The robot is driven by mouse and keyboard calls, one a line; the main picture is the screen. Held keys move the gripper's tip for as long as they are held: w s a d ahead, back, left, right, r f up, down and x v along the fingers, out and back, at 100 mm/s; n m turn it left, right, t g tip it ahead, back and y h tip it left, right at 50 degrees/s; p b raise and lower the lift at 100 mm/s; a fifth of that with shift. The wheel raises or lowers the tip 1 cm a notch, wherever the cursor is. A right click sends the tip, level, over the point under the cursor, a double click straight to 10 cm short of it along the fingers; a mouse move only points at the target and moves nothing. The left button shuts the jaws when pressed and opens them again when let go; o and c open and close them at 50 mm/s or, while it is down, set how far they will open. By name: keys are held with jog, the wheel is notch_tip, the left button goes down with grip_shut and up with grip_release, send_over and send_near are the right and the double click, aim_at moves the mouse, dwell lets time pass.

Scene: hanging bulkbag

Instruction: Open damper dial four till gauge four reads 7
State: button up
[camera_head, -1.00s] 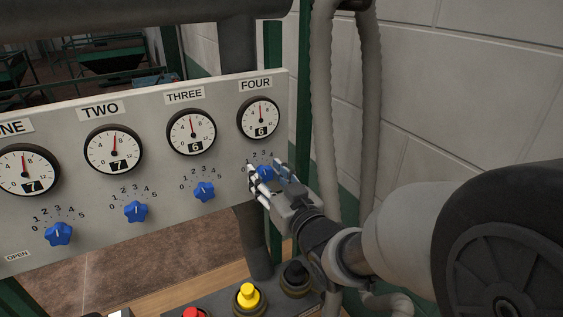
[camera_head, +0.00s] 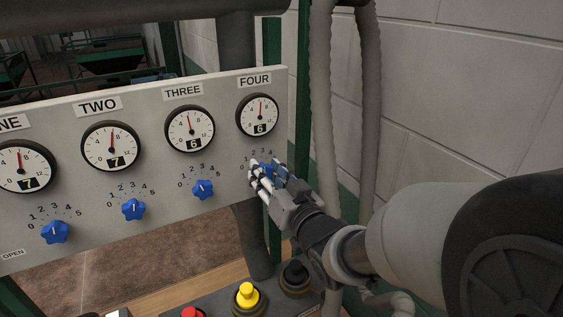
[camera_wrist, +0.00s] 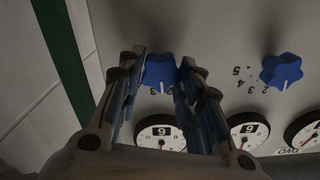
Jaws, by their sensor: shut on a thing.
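Gauge four (camera_head: 260,115), under the label FOUR (camera_head: 255,80), shows 6 in its window, with its red needle pointing about straight up. Damper dial four is a blue star-shaped knob (camera_wrist: 160,72) below that gauge. My gripper (camera_head: 265,172) is at this dial and mostly hides it in the head view. In the wrist view my gripper's fingers (camera_wrist: 161,75) are on either side of the blue knob, shut on it. The knob's white pointer mark shows in the wrist view near the figures 2 and 3.
Gauges three (camera_head: 190,129), two (camera_head: 111,146) and one (camera_head: 24,167) read 6, 7 and 7, each above its own blue dial. A yellow button (camera_head: 247,294) and a black button (camera_head: 295,275) stand below. Grey hoses (camera_head: 321,100) hang right of the panel.

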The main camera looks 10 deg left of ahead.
jog(key=shift+m+b, duration=0.4)
jog(key=shift+m, duration=1.4)
jog(key=o, duration=1.1)
jog(key=shift+c, duration=0.2)
jog(key=v, duration=0.7)
jog(key=shift+s+d, duration=0.2)
jog(key=shift+w+d, duration=0.1)
